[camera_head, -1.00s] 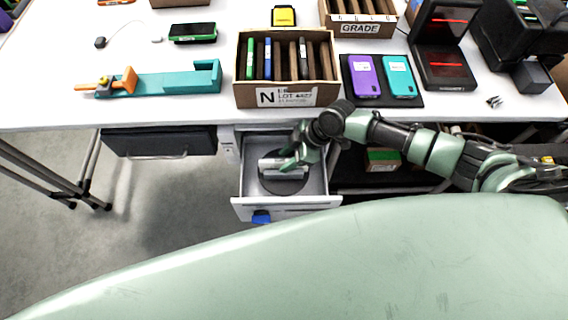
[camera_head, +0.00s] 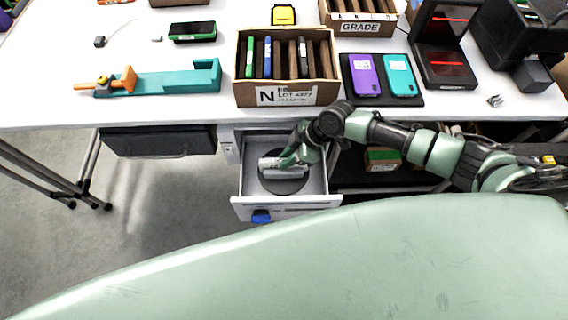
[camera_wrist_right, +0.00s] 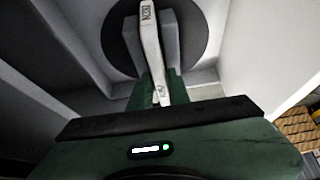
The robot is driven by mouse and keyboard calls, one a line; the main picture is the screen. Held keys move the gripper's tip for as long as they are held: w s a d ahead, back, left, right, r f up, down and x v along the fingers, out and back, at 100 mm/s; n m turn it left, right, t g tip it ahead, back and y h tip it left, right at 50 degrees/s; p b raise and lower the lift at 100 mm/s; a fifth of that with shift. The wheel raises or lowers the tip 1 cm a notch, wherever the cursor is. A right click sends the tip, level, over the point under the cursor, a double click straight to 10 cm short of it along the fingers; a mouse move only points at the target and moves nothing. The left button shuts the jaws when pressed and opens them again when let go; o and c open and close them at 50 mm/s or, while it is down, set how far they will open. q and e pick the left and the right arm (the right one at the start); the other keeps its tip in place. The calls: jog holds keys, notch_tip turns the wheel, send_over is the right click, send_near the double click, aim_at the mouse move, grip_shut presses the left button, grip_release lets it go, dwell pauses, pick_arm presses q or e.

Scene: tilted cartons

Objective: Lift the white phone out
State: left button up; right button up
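The white phone (camera_wrist_right: 151,48) stands on edge between the two grey fingers of my right gripper (camera_wrist_right: 152,55) in the right wrist view. The fingers lie close against both its faces, and the gripper looks shut on it. In the head view my right gripper (camera_head: 283,167) reaches down into the open drawer (camera_head: 240,201), over a dark round disc (camera_head: 286,186). The phone is hard to tell from the pale fingers there. My left gripper is not in view.
The drawer walls stand close around my right gripper. The table edge is just beyond, with a carton of upright phones (camera_head: 327,91) above the drawer. A purple phone (camera_head: 364,78) and a teal phone (camera_head: 399,77) lie on a dark mat. A blue item (camera_head: 261,216) is at the drawer front.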

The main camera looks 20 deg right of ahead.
grip_shut()
jog(key=shift+r, duration=0.1)
